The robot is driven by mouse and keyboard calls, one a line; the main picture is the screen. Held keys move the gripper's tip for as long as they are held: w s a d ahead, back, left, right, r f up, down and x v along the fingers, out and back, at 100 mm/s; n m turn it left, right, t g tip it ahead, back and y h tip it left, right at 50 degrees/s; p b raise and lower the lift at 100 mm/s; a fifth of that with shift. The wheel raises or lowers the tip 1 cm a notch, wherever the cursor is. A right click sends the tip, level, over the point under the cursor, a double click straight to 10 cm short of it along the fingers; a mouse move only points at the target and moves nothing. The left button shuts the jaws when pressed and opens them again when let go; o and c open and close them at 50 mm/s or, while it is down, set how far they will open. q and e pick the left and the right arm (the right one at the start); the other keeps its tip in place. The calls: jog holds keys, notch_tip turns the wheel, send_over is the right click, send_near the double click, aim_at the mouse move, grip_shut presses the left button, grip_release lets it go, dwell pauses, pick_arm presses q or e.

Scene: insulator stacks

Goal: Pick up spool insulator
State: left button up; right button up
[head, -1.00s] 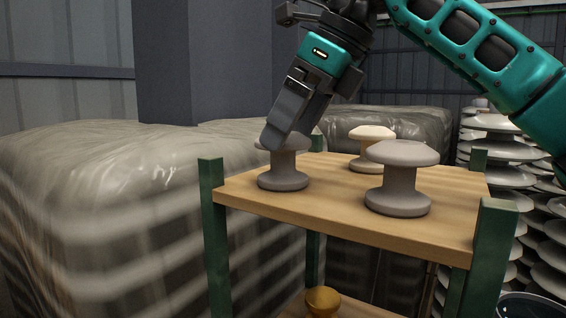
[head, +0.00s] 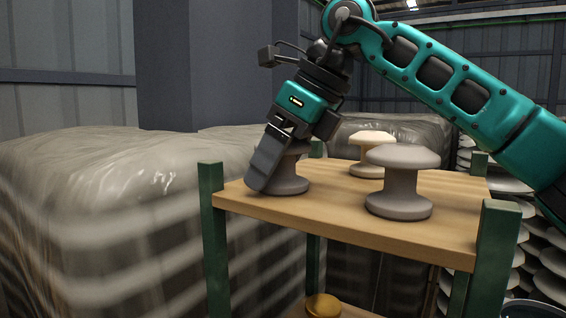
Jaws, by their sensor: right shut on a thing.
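Three spool insulators stand upright on the wooden top of a shelf (head: 440,235). The left grey spool insulator (head: 290,184) is at the shelf's left side, and my right gripper (head: 264,178) is shut on it. The gripper's fingers reach down over its left side and hide part of its upper flange and waist. Another grey spool insulator (head: 400,185) stands at the front right. A cream spool insulator (head: 372,155) stands further back, between the two. My left gripper is not in view.
The shelf has green corner posts (head: 212,235) that rise above its top. A yellowish object (head: 322,305) sits on the lower level. Wrapped pallets (head: 90,220) stand at left, and stacked pale disc insulators (head: 535,250) stand at right.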

jog(key=c, duration=0.6)
jog(key=shift+r, duration=0.1)
